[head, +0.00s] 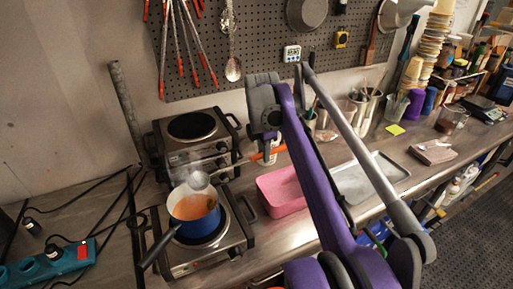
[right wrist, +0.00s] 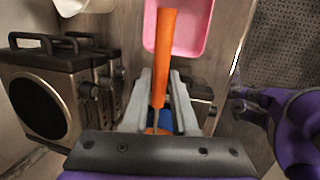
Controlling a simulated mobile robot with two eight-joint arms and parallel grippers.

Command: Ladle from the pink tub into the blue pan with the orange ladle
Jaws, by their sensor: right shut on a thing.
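The blue pan (head: 206,229) stands on the front hot plate, with orange liquid inside and its dark handle toward the lower left. My right gripper (head: 269,150) is shut on the orange handle of the ladle (head: 250,158). The ladle's grey bowl hangs over the far side of the pan; its contents and exact tilt are unclear. In the right wrist view the orange handle (right wrist: 162,50) runs between the fingers (right wrist: 160,85). The pink tub (head: 281,192) sits right of the pan, partly hidden by my right arm; it also shows in the right wrist view (right wrist: 205,40). My left gripper is out of view.
A second hot plate (head: 190,127) stands behind the pan's hot plate (head: 232,245). A grey tray (head: 385,180) lies right of the tub. A teal power strip (head: 45,268) and black cables lie at left. Cups and jars line the wall at right.

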